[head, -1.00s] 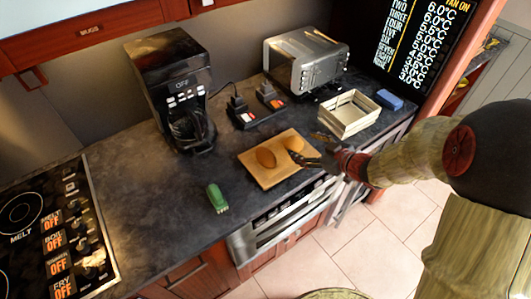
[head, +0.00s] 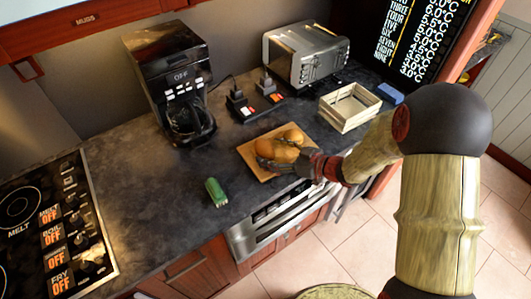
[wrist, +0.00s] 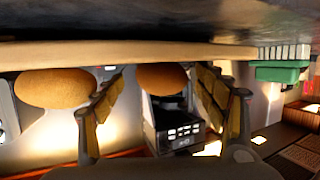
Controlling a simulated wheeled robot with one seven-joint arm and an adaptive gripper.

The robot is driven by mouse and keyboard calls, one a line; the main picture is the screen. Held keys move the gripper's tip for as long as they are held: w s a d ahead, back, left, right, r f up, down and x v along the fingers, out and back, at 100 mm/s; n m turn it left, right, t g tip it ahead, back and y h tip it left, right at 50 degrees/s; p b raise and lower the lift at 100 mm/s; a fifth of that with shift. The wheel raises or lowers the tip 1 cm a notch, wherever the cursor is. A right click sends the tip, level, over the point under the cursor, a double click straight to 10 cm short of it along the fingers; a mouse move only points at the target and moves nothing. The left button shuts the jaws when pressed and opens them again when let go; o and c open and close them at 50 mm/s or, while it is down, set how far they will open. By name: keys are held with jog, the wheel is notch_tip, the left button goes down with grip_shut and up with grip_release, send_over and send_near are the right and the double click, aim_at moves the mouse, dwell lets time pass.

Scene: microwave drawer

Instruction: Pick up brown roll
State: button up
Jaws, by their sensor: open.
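Two brown rolls lie on a wooden cutting board (head: 249,154) on the counter. The left roll (head: 264,147) shows in the wrist view (wrist: 162,78) between my finger pads, with a gap on each side. The right roll (head: 294,136) is outside my fingers; it shows at the left of the wrist view (wrist: 55,89). My gripper (head: 268,158) is open, low over the board, around the left roll. The wrist picture is upside down.
A green brush-like object (head: 215,192) lies on the counter left of the board. A coffee maker (head: 170,80), a toaster-like appliance (head: 305,55), and an open wooden crate (head: 349,106) stand behind. A blue block (head: 390,93) is at the right.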

jog(key=shift+a+f, duration=0.15)
jog(key=shift+f, duration=0.1)
jog(key=shift+c, duration=0.6)
